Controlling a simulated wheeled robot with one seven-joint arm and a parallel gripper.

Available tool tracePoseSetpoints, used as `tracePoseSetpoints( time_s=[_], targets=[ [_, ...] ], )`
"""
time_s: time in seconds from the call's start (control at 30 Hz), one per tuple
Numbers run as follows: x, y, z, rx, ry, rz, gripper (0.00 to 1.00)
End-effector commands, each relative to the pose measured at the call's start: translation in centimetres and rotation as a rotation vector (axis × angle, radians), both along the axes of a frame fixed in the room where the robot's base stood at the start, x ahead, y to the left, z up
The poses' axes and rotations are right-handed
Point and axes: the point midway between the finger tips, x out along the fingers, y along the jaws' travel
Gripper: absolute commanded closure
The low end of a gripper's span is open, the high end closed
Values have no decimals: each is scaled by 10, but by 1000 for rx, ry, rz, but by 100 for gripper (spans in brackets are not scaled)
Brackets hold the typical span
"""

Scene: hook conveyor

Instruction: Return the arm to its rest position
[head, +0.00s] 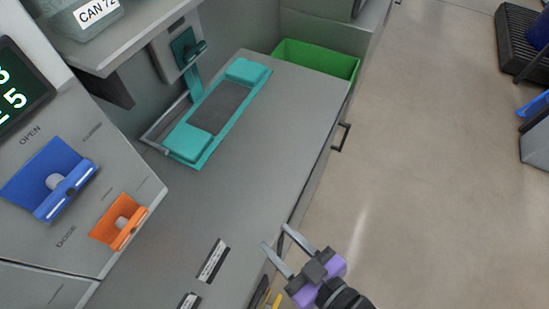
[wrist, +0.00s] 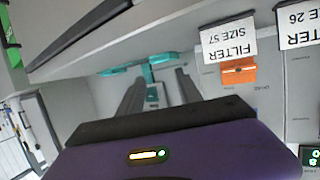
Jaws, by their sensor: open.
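My gripper (head: 276,247) is at the lower right of the head view, at the front edge of the grey counter (head: 270,150). Its two fingers are apart with nothing between them. In the wrist view the fingers of my gripper (wrist: 160,100) point away over the purple gripper body, toward a teal fixture (wrist: 140,66). That teal fixture, with a dark grey middle, also shows on the counter in the head view (head: 188,141). My gripper is apart from it.
A green bin (head: 318,62) stands at the counter's far end. At left, a panel (head: 75,140) carries a blue lever (head: 50,180) and an orange lever (head: 118,222). A shelf (head: 135,38) overhangs the counter. A drawer handle (head: 342,136) sticks out in front.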

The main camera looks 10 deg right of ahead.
Motion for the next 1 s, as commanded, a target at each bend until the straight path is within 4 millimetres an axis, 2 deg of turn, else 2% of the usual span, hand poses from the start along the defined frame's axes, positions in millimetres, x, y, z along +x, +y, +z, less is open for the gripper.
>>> tracePoseSetpoints(
  time_s=[0.23, 0.37, 0.47, 0.7, 0.83, 1.0],
  targets=[
    [1, 0, 2, 5, -9, 0, 58],
    [4, 2, 25, 41, -79, -1, 58],
    [-9, -16, 43, 63, -128, -37, 58],
    [-59, -81, 72, 67, -169, -202, 58],
    [-91, -111, 81, 52, -150, -309, 58],
    [-124, -133, 81, 28, -88, -413, 58]
  ],
)
